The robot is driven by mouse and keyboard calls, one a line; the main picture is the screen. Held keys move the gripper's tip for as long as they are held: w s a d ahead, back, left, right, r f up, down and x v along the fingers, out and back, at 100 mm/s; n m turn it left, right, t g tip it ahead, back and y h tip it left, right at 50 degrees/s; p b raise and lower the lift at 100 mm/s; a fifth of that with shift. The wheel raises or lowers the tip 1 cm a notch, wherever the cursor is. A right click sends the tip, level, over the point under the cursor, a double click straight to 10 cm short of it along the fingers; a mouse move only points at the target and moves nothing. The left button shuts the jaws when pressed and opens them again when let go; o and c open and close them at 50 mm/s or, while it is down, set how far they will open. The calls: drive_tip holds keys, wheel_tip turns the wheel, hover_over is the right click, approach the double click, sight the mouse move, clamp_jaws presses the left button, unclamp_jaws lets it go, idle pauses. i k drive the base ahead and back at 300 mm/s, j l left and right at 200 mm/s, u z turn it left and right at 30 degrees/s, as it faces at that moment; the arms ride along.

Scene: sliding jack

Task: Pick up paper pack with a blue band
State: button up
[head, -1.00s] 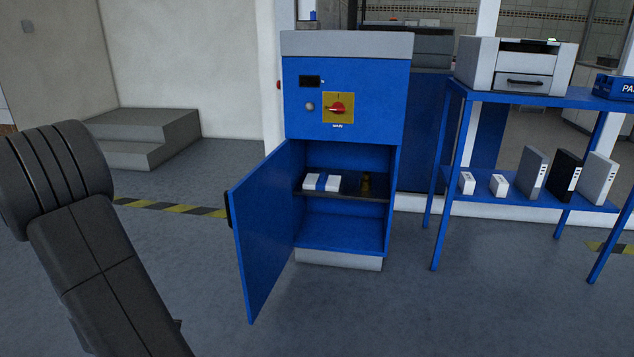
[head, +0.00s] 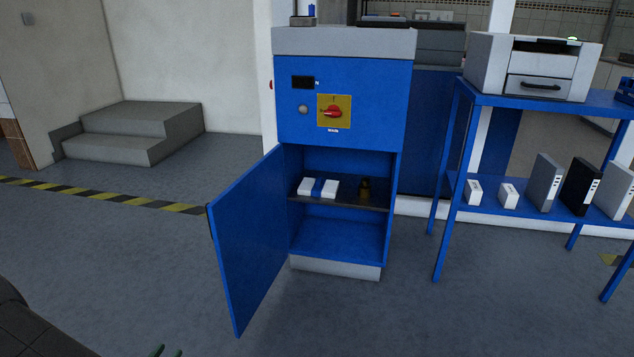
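The paper pack with a blue band (head: 331,188) is white and lies flat on the dark shelf inside the open blue cabinet (head: 341,95). Its blue band crosses the middle. The rest of my gripper is out of frame.
The cabinet door (head: 248,240) stands open to the left. A small dark brass-coloured object (head: 365,189) sits right of the pack. A blue table (head: 560,103) at right bears a printer (head: 533,68), with boxes and binders below. Floor ahead of the cabinet is clear.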

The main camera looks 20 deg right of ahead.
sight(319, 188)
drive_tip(key=i+l, duration=0.2)
drive_tip(key=l, duration=0.2)
drive_tip(key=i+l, duration=0.25)
drive_tip(key=l, duration=0.15)
drive_tip(key=i+l, duration=0.2)
drive_tip(key=l, duration=0.2)
drive_tip(key=i+l, duration=0.25)
drive_tip(key=l, duration=0.15)
drive_tip(key=i+l, duration=0.2)
drive_tip(key=l, duration=0.2)
drive_tip(key=i+l, duration=0.9)
drive_tip(key=i+l+u, duration=0.05)
drive_tip(key=l, duration=0.05)
